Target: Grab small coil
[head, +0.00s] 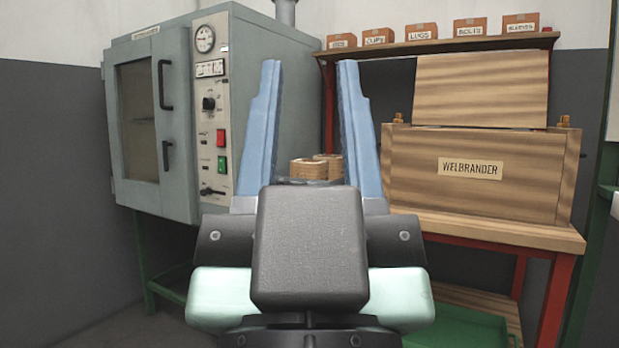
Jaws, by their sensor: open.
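My gripper (313,72) fills the middle of the head view, its two blue fingers pointing up and spread wide apart, with nothing between them close by.
A grey oven cabinet (150,50) with a closed door stands at left. At right, a wooden box labelled WELBRANDER (415,165) sits on a red-legged bench (480,228). Several small labelled boxes line a shelf (400,49) above. A green tray (465,328) lies low at right.

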